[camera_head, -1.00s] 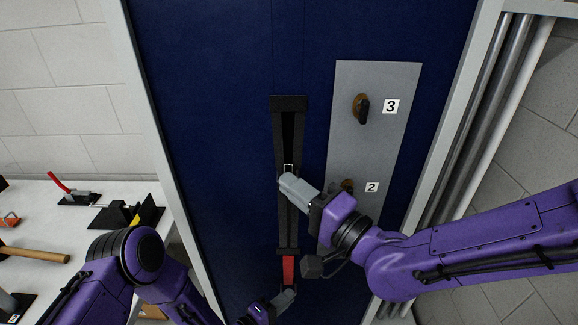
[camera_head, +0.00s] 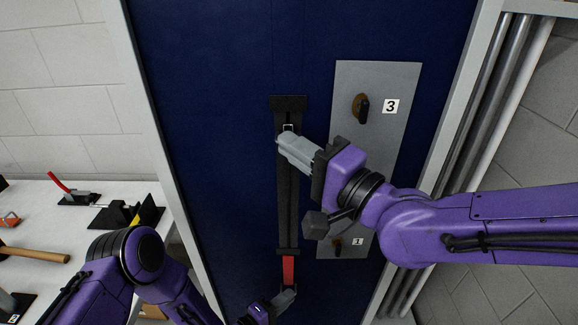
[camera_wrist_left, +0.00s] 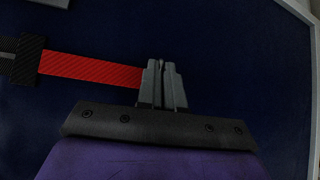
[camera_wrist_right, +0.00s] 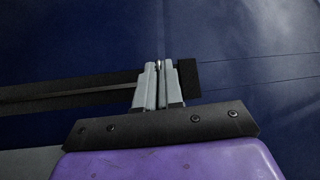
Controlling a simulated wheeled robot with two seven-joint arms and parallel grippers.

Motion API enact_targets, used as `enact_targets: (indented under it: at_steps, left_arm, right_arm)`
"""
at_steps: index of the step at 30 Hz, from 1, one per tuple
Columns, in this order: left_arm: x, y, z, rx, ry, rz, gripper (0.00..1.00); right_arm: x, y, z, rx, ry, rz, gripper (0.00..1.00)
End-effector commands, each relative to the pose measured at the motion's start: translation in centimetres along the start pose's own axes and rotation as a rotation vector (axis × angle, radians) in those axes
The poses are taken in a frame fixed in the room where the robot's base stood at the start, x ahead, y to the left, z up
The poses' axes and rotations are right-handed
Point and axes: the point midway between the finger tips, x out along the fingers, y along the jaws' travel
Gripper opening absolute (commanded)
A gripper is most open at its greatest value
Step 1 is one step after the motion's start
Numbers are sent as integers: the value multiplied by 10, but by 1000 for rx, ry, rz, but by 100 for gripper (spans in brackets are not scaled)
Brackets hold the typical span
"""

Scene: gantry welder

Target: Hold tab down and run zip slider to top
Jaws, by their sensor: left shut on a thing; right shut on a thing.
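The black zip strip (camera_head: 289,215) runs upright down the dark blue panel. A red tab (camera_head: 288,270) hangs at its bottom end. My left gripper (camera_head: 287,296) is shut on the tab's lower end; the left wrist view shows the tab (camera_wrist_left: 90,69) stretched straight into the jaws (camera_wrist_left: 163,85). My right gripper (camera_head: 284,141) is shut on the zip slider (camera_head: 288,127) near the strip's top end; only a small metal loop shows above the fingers. In the right wrist view the jaws (camera_wrist_right: 158,85) are close beside the black top block (camera_wrist_right: 189,78). Below the slider the strip looks closed.
A grey plate (camera_head: 388,150) with knobs and number labels is right of the zip, partly behind my right arm. Metal pipes (camera_head: 500,110) stand further right. A white bench (camera_head: 35,215) with tools is at the left.

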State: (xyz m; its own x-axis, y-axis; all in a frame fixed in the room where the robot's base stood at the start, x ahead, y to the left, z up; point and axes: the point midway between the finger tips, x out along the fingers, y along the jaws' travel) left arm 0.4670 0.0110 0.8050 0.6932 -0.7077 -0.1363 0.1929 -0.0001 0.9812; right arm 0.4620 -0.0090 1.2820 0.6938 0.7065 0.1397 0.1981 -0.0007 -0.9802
Motion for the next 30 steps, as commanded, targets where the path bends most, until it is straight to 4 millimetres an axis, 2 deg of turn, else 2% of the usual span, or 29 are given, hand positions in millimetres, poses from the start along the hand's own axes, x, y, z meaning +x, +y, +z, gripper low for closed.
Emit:
enact_targets:
  at_steps: [6,15,18,20,21,30]
  left_arm:
    - [0,1,-4,2,8,2,0]
    - [0,1,-4,2,9,3,0]
    - [0,1,-4,2,9,3,0]
    - [0,1,-4,2,9,3,0]
    - [0,1,-4,2,9,3,0]
    - [1,1,-4,3,9,4,0]
  right_arm:
    - [2,-17,-4,4,4,-5,0]
    - [2,-21,-4,1,3,-6,0]
    - [3,-21,-4,1,3,-6,36]
    - [3,-21,-4,1,2,-5,56]
    - [2,-20,-4,1,2,-4,60]
    - [3,-23,-4,1,1,-3,60]
